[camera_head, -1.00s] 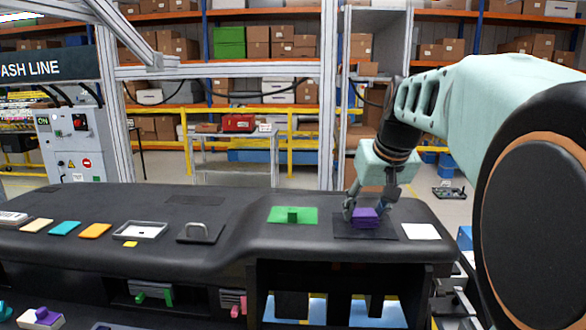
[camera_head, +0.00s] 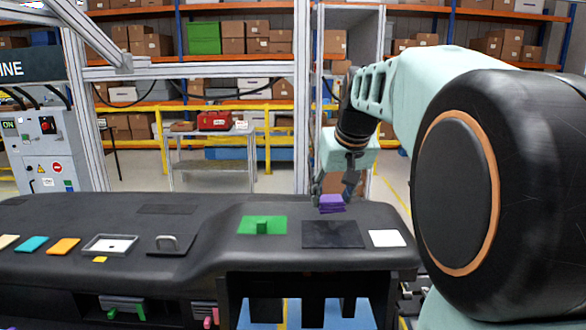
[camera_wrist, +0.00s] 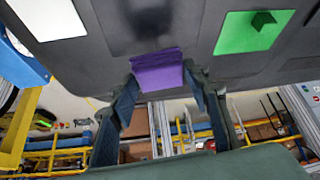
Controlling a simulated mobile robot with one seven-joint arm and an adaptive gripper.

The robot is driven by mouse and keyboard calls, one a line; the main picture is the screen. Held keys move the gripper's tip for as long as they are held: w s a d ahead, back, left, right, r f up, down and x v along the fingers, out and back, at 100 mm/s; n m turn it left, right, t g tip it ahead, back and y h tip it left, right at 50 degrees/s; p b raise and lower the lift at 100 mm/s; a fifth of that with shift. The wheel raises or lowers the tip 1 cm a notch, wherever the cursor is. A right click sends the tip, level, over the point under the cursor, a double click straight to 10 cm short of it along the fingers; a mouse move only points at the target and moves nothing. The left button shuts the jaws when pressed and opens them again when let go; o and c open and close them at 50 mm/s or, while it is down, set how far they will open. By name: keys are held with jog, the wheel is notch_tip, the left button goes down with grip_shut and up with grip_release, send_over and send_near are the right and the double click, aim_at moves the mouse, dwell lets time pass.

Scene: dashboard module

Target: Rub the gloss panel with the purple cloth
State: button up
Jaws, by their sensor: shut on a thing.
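The purple cloth (camera_head: 331,204), a folded block, is between the fingers of my gripper (camera_head: 334,193), which is shut on it. In the head view it is at the far edge of a dark square panel (camera_head: 333,236), which I take for the gloss panel. The wrist view shows the purple cloth (camera_wrist: 158,70) between both fingers, with the dark panel (camera_wrist: 140,28) beyond it. I cannot tell whether the cloth touches the dashboard surface. The near part of the panel is bare.
A green panel with a raised block (camera_head: 262,225) lies left of the dark panel, and a white square (camera_head: 387,239) lies right of it. Further left are a handled plate (camera_head: 170,244), a white tray (camera_head: 110,246) and orange (camera_head: 64,247) and teal (camera_head: 32,244) pieces.

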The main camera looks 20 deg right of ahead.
jog(key=shift+r+p, duration=1.45)
jog(key=shift+r, duration=0.55)
jog(key=shift+s+f, duration=0.1)
